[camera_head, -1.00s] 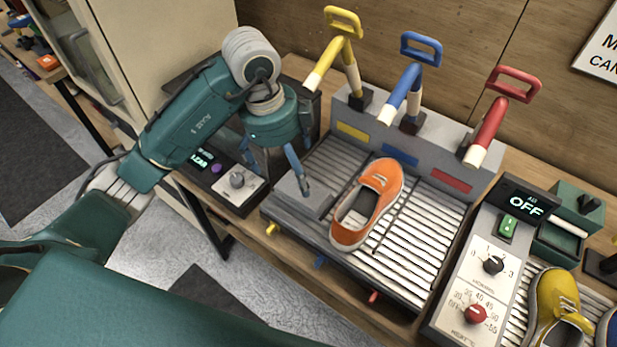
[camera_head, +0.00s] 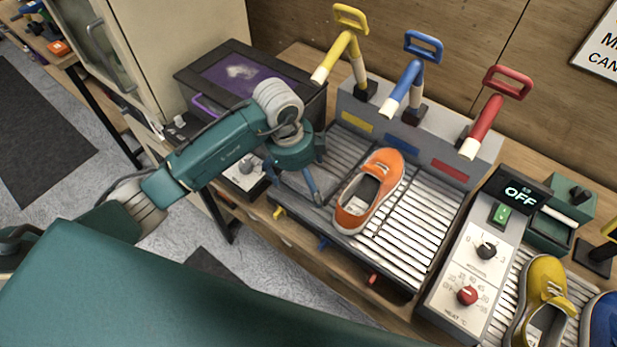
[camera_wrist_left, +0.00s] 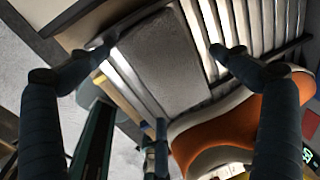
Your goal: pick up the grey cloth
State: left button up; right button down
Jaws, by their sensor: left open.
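The grey cloth (camera_wrist_left: 165,62) lies flat as a folded rectangle on the left part of the slatted rack (camera_head: 410,240). In the head view the cloth (camera_head: 294,188) is partly hidden by my left gripper. My left gripper (camera_wrist_left: 167,50) is open and empty above the cloth, one finger towards each side of it in the wrist view. Whether the fingertips touch the cloth or rack I cannot tell. In the head view the gripper (camera_head: 300,182) points down at the rack's left end. My right gripper is not in view.
An orange sneaker (camera_head: 355,215) stands on the rack just right of the cloth. Yellow (camera_head: 341,48), blue (camera_head: 408,80) and red (camera_head: 487,118) handled levers stand behind. A control panel (camera_head: 470,270) is at the right. A dark box with a purple window (camera_head: 245,75) stands behind my arm.

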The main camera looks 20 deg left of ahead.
aim_at(304, 182)
pick_arm(q)
jog(key=shift+c, duration=1.3)
jog(key=c, duration=0.9)
jog(key=shift+c, duration=0.5)
jog(key=shift+r+b, duration=0.55)
jog(key=shift+r, duration=0.3)
jog(key=shift+c, duration=0.6)
jog(key=shift+s+a+r+b, duration=0.15)
jog(key=shift+s+r+b, duration=0.25)
jog(key=shift+r+b, duration=0.3)
jog(key=shift+c, duration=0.7)
jog(key=s+a+b, duration=0.1)
jog(key=s, duration=0.4)
jog(key=s+a+b, duration=0.2)
jog(key=s, duration=0.3)
jog(key=s+a+b, duration=0.1)
jog(key=s+a, duration=0.1)
jog(key=s, duration=0.3)
jog(key=shift+a+r, duration=0.1)
jog(key=shift+a, duration=0.1)
jog(key=shift+s+a+r+b, duration=0.2)
jog(key=shift+s+b, duration=0.1)
jog(key=shift+s, duration=0.35)
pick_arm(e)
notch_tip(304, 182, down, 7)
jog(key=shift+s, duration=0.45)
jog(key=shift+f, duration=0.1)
